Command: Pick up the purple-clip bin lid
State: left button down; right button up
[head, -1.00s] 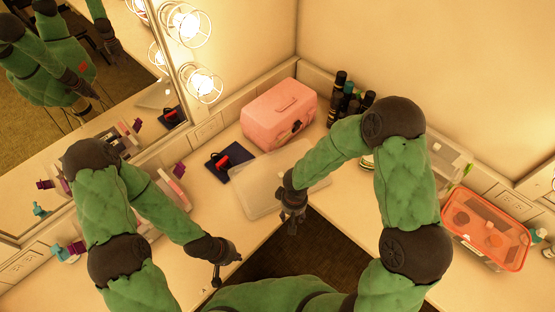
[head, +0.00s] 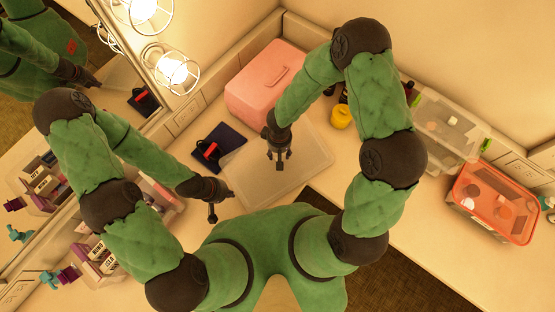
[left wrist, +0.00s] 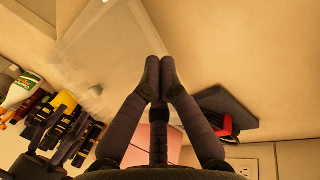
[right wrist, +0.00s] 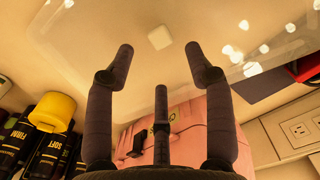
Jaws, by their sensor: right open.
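A flat, translucent lid (head: 308,172) lies on the counter in the head view; I see no purple clip on it. It also fills much of the right wrist view (right wrist: 222,25) and shows in the left wrist view (left wrist: 105,45). My right gripper (head: 279,166) is open and empty over the lid; its spread fingers (right wrist: 158,50) show in the right wrist view. Whether it touches the lid I cannot tell. My left gripper (head: 212,214) is by the lid's near left side. Its fingertips (left wrist: 159,66) are together with nothing between them.
A pink case (head: 262,85) stands behind the lid, and a dark flat item (head: 222,142) with a red object lies to its left. A yellow-capped bottle (head: 341,117) is at right. An orange-lidded bin (head: 495,203) stands farther right. Purple clips (head: 68,273) show at far left.

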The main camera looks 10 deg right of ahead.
jog(key=shift+w+a+f+b, duration=0.1)
jog(key=shift+f+b, duration=0.05)
jog(key=shift+f, duration=1.3)
jog(key=shift+w+f+b, duration=0.1)
jog(key=shift+f+b, duration=0.05)
jog(key=shift+f, duration=1.3)
jog(key=shift+s, duration=0.1)
grip_shut()
